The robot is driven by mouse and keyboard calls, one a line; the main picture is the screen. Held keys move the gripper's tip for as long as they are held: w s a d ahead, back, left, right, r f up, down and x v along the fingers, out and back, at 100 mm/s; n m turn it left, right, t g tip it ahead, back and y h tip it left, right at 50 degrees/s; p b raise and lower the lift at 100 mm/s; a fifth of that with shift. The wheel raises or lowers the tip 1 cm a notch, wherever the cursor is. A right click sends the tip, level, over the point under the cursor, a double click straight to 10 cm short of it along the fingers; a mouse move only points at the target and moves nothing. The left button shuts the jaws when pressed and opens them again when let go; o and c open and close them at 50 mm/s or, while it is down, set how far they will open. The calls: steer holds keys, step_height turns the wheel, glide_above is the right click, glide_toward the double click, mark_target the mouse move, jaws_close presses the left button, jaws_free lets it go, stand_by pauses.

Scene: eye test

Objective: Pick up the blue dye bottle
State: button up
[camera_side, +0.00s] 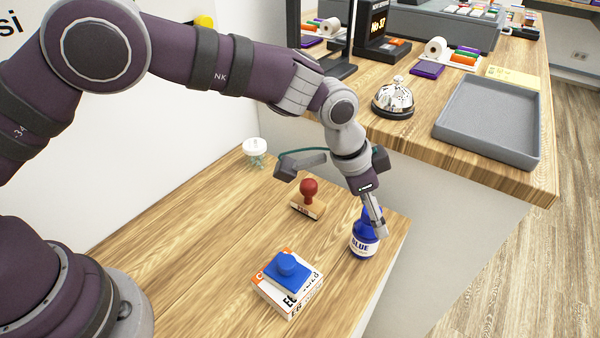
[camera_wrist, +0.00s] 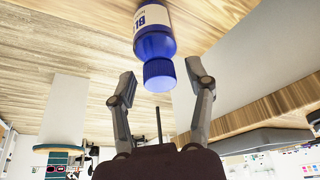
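The blue dye bottle (camera_side: 363,245) stands upright near the right edge of the lower wooden table, with a white label reading BLUE. In the wrist view, the bottle (camera_wrist: 154,42) has its ribbed blue cap (camera_wrist: 159,76) toward me. My gripper (camera_side: 376,214) is just above the bottle, pointing down, and its fingers partly hide the bottle's top in the side view. In the wrist view, my gripper (camera_wrist: 160,78) is open, one finger on each side of the cap. A gap shows on both sides, so neither finger touches it.
A red-handled stamp (camera_side: 309,193) and a white-lidded jar (camera_side: 255,150) stand farther back. The higher counter holds a bell (camera_side: 393,98) and a grey tray (camera_side: 490,120).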

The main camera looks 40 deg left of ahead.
jaws_close()
steer(key=shift+r, duration=0.1)
